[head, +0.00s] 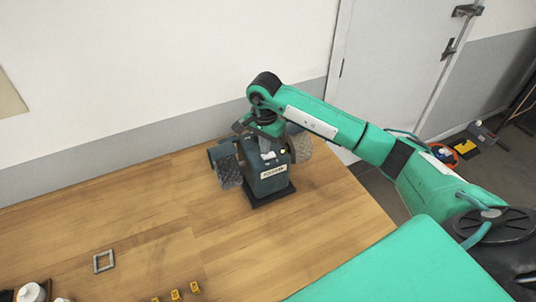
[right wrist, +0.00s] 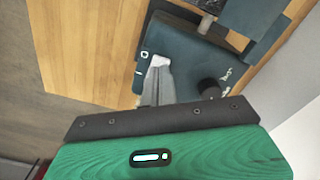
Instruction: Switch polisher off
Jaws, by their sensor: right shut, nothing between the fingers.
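The polisher (head: 266,183) is a dark blue-grey bench machine with a label on its front and a grey wheel at each side. It stands upright on the wooden table. My right gripper (head: 270,155) reaches it from above and is shut with nothing held. In the right wrist view the light grey fingertips (right wrist: 160,62) are over the polisher's dark body (right wrist: 190,55), close to a small panel with white marks (right wrist: 143,55). Whether they touch it I cannot tell. A black knob (right wrist: 208,88) shows beside the fingers. The switch's position is not clear. My left gripper is not in view.
The wooden table (head: 150,225) is mostly clear around the polisher. A grey square frame (head: 104,261), several small yellow blocks (head: 175,295) and white round items (head: 30,292) lie at its front left. The wall (head: 150,70) is close behind; a door (head: 385,60) stands right.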

